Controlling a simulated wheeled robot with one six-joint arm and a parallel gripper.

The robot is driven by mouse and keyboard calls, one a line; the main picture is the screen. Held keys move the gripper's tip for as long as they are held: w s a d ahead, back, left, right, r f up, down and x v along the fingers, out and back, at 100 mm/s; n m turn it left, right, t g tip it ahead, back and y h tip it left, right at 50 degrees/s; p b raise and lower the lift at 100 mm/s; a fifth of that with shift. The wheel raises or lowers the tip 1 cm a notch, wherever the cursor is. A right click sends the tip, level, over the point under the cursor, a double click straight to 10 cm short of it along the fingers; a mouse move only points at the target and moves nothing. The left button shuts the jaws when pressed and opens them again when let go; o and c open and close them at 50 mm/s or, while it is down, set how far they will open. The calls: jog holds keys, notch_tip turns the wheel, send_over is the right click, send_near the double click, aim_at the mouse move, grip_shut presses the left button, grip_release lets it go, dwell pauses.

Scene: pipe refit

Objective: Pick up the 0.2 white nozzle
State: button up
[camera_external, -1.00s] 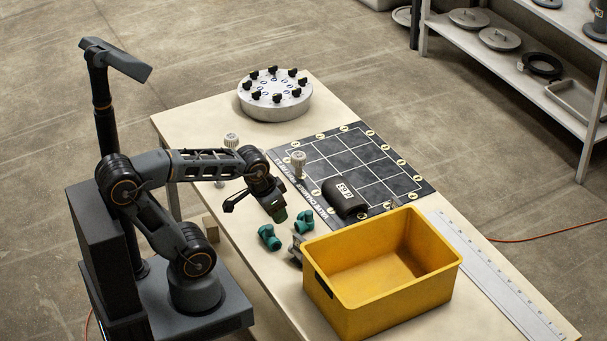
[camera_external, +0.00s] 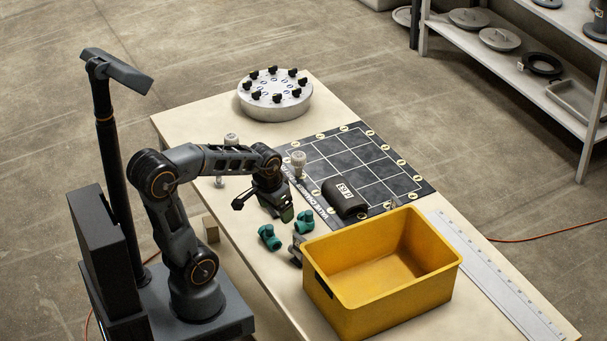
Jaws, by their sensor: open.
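Two small white nozzle-like pieces show. One (camera_external: 298,160) stands at the left edge of the dark grid mat (camera_external: 333,147). The other (camera_external: 231,140) is near the table's left edge, partly behind my arm. No size mark is readable on either, so I cannot tell which is the 0.2 nozzle. My gripper (camera_external: 281,209) is open, pointing down above the table, to the left of the mat and below the first white piece in the picture. It is apart from both white pieces.
Two teal valve pieces (camera_external: 269,237) lie just below my gripper. A black labelled cylinder (camera_external: 344,196) lies on the mat. A yellow bin (camera_external: 330,298) stands in front right. A round grey plate with black knobs (camera_external: 274,107) stands at the back. A ruler (camera_external: 497,277) lies along the right edge.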

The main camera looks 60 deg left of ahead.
jog(key=w+a+f+n+b, duration=0.2)
jog(key=w+a+f+b, duration=0.15)
jog(key=w+a, duration=0.45)
jog(key=m+t+y+b, duration=0.1)
jog(key=t+b, duration=0.1)
send_near(296, 156)
jog(key=x, duration=0.7)
jog(key=shift+w+f, duration=0.1)
jog(key=shift+f, duration=0.15)
jog(key=shift+x, duration=2.95)
